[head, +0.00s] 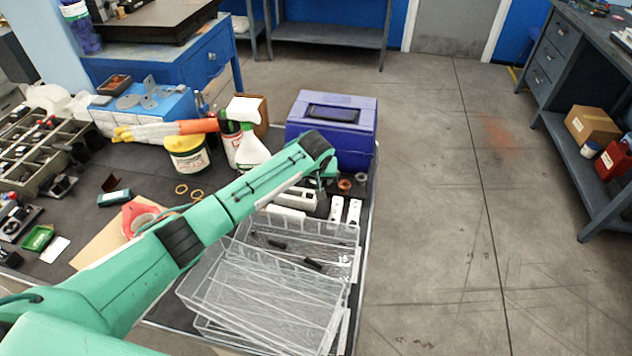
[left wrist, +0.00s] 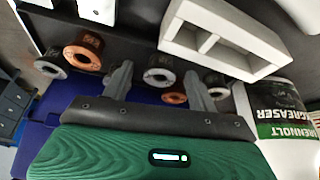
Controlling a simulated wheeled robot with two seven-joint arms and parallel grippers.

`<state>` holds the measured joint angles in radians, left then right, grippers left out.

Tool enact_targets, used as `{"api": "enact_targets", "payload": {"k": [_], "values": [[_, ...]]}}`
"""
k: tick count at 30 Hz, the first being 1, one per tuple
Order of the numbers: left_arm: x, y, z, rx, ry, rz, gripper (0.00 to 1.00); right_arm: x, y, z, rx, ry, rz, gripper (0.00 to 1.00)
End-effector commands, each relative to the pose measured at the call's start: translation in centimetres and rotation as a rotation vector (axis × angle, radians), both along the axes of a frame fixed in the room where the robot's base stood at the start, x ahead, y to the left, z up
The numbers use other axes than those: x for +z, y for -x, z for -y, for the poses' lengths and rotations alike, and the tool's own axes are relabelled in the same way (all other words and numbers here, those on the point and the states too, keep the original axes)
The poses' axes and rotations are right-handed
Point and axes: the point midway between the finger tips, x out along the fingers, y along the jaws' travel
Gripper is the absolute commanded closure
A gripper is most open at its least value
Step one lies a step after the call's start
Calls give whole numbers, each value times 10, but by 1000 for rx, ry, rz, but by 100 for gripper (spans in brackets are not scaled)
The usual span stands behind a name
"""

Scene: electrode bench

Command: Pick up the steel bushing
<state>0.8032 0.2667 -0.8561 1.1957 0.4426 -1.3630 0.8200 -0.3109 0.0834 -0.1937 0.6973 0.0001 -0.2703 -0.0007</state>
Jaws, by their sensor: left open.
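Grey steel bushing (left wrist: 160,74) stands on the dark bench top in the left wrist view, seen between my left gripper's fingertips. My left gripper (left wrist: 158,72) is open, with one finger to each side of the bushing in the picture; I cannot tell whether either touches it. Other grey bushings (left wrist: 50,66) and copper-coloured bushings (left wrist: 83,51) stand close by in the row. In the head view my left gripper (head: 327,180) hangs down at the arm's end, partly hidden by the wrist, beside a copper-coloured bushing (head: 345,185). My right gripper is not in view.
A blue-purple box (head: 345,143) stands right behind my left gripper. A white divided holder (left wrist: 222,38) is close to its fingers. Clear wire-lined trays (head: 265,295) lie in front. A spray bottle (head: 250,150) and tub (head: 187,158) stand to the left.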

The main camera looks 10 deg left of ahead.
Motion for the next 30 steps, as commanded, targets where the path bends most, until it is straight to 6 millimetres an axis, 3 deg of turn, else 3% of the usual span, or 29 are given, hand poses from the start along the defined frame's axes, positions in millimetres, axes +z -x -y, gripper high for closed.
{"api": "enact_targets", "payload": {"k": [5,13,23,30], "values": [[0,0,0,0,0,0,41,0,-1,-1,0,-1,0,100],[0,0,0,0,0,0,91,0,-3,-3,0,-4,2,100],[3,0,0,0,1,1,91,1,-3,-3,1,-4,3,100],[29,-1,0,-1,1,3,91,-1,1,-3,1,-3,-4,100]]}}
